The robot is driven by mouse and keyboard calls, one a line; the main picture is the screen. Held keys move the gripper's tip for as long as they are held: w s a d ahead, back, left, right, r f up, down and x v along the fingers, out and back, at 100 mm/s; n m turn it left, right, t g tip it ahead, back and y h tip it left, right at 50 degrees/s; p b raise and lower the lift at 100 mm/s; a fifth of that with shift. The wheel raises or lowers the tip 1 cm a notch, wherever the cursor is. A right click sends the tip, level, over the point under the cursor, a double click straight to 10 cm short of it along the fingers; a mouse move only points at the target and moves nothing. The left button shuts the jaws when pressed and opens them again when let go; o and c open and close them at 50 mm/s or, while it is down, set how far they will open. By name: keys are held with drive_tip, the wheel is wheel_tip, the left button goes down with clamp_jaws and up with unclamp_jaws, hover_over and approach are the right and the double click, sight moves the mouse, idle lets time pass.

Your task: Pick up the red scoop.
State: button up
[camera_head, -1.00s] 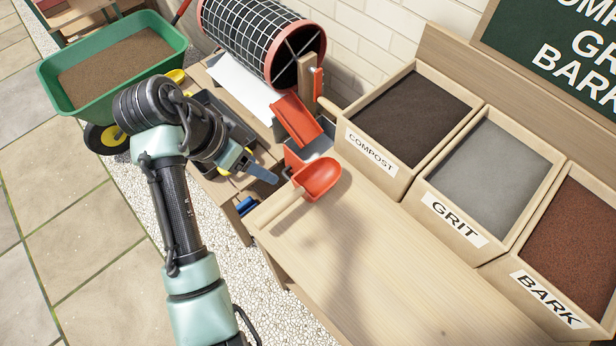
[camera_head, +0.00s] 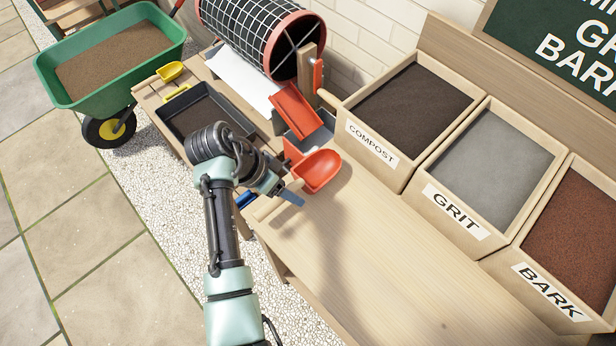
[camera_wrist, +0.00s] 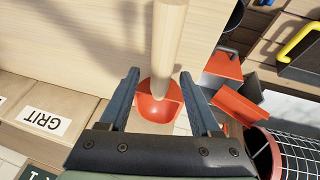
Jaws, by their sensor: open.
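The red scoop (camera_head: 318,171) lies on the wooden bench top, its pale wooden handle (camera_head: 263,210) pointing to the lower left. My gripper (camera_head: 291,198) is at the handle, just short of the red bowl, and hides part of it. In the wrist view, my gripper (camera_wrist: 161,82) is open, its two blue fingers spread on either side. The red bowl (camera_wrist: 158,107) and the handle's lower end (camera_wrist: 168,60) show between them. Neither finger visibly touches the scoop. I cannot tell the height gap.
Bins of compost (camera_head: 410,110), grit (camera_head: 490,165) and bark (camera_head: 575,240) line the back. A red chute piece (camera_head: 296,112) and a mesh drum (camera_head: 255,35) stand beyond the scoop. The bench's front right is clear.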

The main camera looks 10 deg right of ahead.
drive_tip(key=shift+d+f, duration=0.2)
drive_tip(key=shift+f, duration=0.2)
drive_tip(key=shift+c, duration=0.3)
clamp_jaws()
drive_tip(key=shift+r, duration=0.1)
idle(0.8)
